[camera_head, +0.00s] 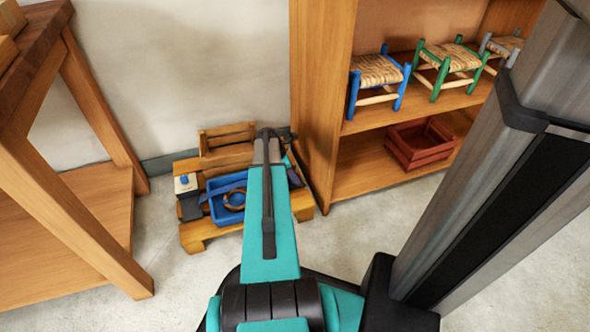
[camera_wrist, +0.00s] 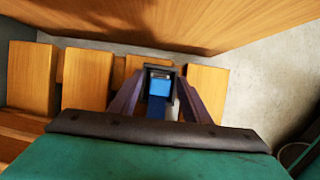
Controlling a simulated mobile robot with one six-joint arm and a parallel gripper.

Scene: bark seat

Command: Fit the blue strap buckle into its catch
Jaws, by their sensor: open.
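In the wrist view, a blue buckle (camera_wrist: 160,86) sits inside the opening of a dark square frame that looks like the catch (camera_wrist: 149,70). A blue strap part (camera_wrist: 156,105) runs from it toward the camera. How deep the buckle sits, I cannot tell. My gripper (camera_wrist: 161,88) is open, with one dark purple finger on each side of the buckle. Whether a finger touches it is unclear. In the head view, my teal arm reaches over the low slatted wooden bench (camera_head: 195,236) and hides the buckle and the gripper tips.
Shelving (camera_head: 310,100) with small woven stools and a red crate (camera_head: 421,142) stands close right. A wooden table frame (camera_head: 65,190) is left.

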